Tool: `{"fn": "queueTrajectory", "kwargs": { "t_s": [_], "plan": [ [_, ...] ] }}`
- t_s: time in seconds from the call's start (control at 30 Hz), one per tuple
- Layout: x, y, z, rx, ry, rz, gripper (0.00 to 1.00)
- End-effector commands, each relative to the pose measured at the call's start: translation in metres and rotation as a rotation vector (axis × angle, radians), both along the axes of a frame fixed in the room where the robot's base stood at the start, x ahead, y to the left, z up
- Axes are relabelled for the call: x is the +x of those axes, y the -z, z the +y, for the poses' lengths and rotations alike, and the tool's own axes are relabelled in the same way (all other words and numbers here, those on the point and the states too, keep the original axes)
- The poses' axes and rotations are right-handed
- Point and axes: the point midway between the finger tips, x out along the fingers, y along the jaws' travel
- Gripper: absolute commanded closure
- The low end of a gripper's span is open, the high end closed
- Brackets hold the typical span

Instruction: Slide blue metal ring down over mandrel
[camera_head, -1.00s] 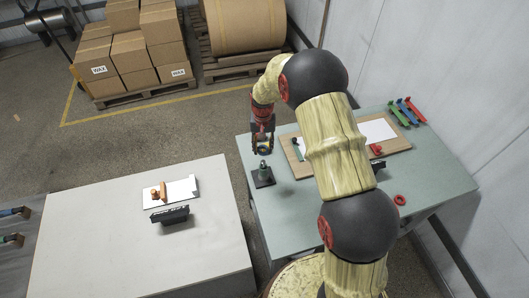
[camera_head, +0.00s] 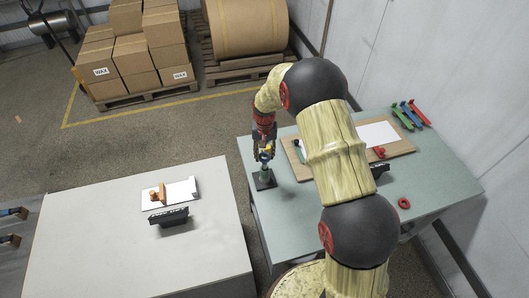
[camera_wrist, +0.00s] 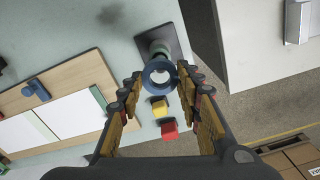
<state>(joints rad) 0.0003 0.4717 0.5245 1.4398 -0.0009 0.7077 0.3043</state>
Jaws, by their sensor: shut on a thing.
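The blue metal ring (camera_wrist: 149,68) is held between the fingertips of my gripper (camera_wrist: 160,80) in the wrist view. A yellow piece (camera_wrist: 160,107) and a red piece (camera_wrist: 168,129) sit in line with it between the fingers. The mandrel is a greenish upright post on a dark square base (camera_head: 264,182), near the left edge of the green table. In the head view my gripper (camera_head: 265,150) is just above the mandrel. In the wrist view the post (camera_wrist: 158,47) shows just beyond the ring. I cannot tell whether the ring is around its tip.
A wooden board (camera_head: 401,147) with white paper lies right of the mandrel, partly behind my arm. A red ring (camera_head: 404,203) lies on the table's right. Coloured tools (camera_head: 410,114) lie at the far right. A grey table (camera_head: 100,240) stands left, across a gap.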

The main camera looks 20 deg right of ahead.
Motion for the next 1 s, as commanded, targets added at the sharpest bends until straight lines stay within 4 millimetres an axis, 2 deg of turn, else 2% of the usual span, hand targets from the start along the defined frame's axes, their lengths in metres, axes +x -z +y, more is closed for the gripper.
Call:
{"fn": "queueTrajectory", "kwargs": {
  "t_s": [0.03, 0.23, 1.0],
  "plan": [
    [0.0, 0.007, 0.0, 0.0, 0.0, 0.0, 0.9],
    [0.0, 0.016, 0.0, 0.0, 0.0, -0.001, 0.9],
    [0.0, 0.017, 0.0, 0.0, 0.0, -0.001, 0.9]
  ]
}}
